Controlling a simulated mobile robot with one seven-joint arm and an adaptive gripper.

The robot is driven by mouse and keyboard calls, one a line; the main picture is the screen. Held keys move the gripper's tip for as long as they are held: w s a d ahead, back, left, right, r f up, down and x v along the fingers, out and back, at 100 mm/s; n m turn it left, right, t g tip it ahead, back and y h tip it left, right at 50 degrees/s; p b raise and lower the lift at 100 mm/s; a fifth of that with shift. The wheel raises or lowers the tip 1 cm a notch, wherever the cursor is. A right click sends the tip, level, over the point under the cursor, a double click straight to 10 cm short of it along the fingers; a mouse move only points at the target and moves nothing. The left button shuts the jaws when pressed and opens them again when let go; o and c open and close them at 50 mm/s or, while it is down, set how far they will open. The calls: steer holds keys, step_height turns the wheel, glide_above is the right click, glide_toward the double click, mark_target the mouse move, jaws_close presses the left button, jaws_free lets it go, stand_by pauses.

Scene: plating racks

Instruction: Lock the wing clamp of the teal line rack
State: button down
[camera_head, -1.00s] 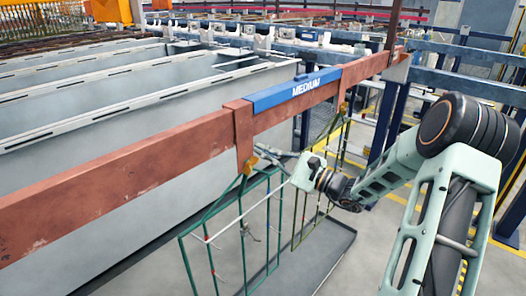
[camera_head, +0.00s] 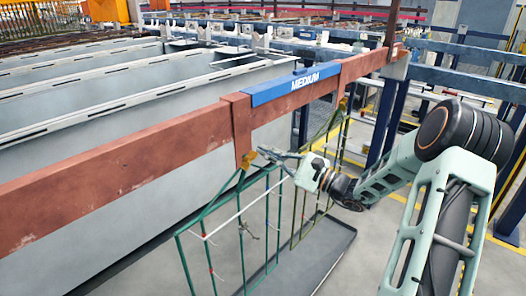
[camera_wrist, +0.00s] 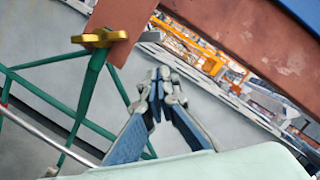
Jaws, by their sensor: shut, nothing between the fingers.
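The teal line rack (camera_head: 185,262) hangs under the red-brown beam (camera_head: 130,154), below its front bracket. Its brass wing clamp (camera_head: 248,158) sits at the rack's top, by the bracket's lower end. In the wrist view the wing clamp (camera_wrist: 99,37) is at upper left, its wings spread roughly sideways in the picture, above the teal bars (camera_wrist: 88,86). My gripper (camera_head: 268,152) is just right of the clamp in the head view. In the wrist view my gripper (camera_wrist: 158,76) has its fingertips together, empty, right of and below the clamp. It appears apart from the clamp.
An olive rack (camera_head: 295,222) hangs farther along the beam, with its own brass clamp (camera_head: 343,103). A blue MEDIUM label (camera_head: 296,87) is on the beam. Grey tanks (camera_head: 95,215) stand left. A dark tray (camera_head: 330,258) lies below the racks.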

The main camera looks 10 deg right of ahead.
steer(key=p+v, duration=0.1)
steer(key=v, duration=0.9)
steer(key=shift+f, duration=0.25)
steer(key=shift+s+a+p, duration=0.1)
steer(key=shift+s+p, duration=0.15)
steer(key=shift+p, duration=0.25)
